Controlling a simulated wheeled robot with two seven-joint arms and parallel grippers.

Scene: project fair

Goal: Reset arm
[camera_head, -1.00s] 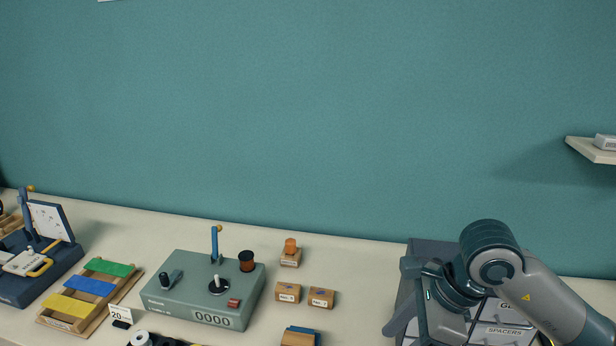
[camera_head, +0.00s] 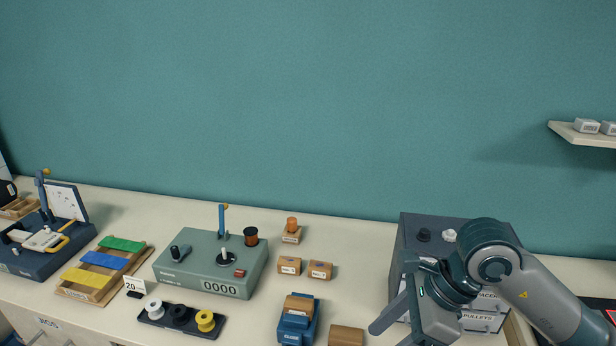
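My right arm comes in from the right, bent in front of the dark drawer cabinet (camera_head: 408,232). My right gripper (camera_head: 402,322) points down and to the left at the cabinet's left front, over the table's front part. It is partly cut by the lower edge and seen at an angle, so I cannot tell how far its fingers are apart. No held object shows in it. My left arm and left gripper are not in view.
A green-grey counter machine (camera_head: 195,274) stands on the table (camera_head: 335,240). Near it are a spool tray (camera_head: 162,318), small boxes (camera_head: 289,266), a blue device (camera_head: 297,328) and a brown block (camera_head: 346,336). A rack of coloured strips (camera_head: 88,290) is left. A shelf (camera_head: 580,134) hangs at right.

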